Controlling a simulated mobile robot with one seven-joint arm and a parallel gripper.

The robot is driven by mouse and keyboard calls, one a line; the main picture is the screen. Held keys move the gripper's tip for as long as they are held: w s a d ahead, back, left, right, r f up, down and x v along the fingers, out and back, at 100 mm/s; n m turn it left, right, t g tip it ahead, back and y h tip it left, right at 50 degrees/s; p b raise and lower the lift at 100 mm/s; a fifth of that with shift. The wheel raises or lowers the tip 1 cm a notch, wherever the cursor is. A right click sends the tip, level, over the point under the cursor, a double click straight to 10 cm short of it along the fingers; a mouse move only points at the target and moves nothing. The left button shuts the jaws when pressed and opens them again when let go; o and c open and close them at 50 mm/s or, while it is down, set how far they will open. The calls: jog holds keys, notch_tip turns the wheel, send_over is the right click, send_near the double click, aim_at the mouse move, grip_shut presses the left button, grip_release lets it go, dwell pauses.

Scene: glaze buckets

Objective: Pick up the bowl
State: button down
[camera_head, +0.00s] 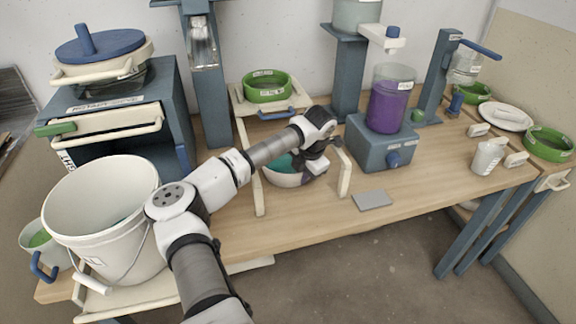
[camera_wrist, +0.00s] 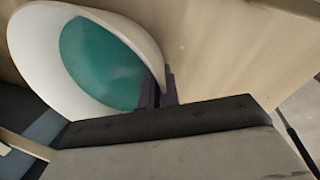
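A white bowl (camera_head: 285,178) with a teal inside sits under a cream stand, at the middle of the bench. It also shows large in the wrist view (camera_wrist: 28,50), at the upper left. My gripper (camera_head: 312,165) reaches down to the bowl's right side. In the wrist view its two dark fingers (camera_wrist: 160,90) straddle the rim, one inside and one outside. They are close together with the bowl's wall between them. The fingertips are hard to make out in the head view, and my wrist hides part of the bowl. I cannot tell whether the bowl touches the bench.
The cream stand (camera_head: 257,175) frames the bowl, with a green bowl (camera_head: 267,88) on top. A blue machine with a purple container (camera_head: 388,105) stands to the right. A grey tile (camera_head: 372,200) lies in front. A large white bucket (camera_head: 103,205) stands at the left.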

jog(key=shift+r, duration=0.15)
jog(key=w+a+b+v, duration=0.1)
jog(key=v, duration=0.8)
jog(key=w+a+r+b+v, duration=0.1)
jog(key=w+b+v, duration=0.1)
jog(key=v, duration=0.8)
jog(key=shift+w+a+b, duration=0.2)
jog(key=shift+a+b, duration=0.1)
jog(key=shift+r, duration=0.15)
dwell(0.3)
jog(key=shift+a, duration=0.1)
dwell(1.4)
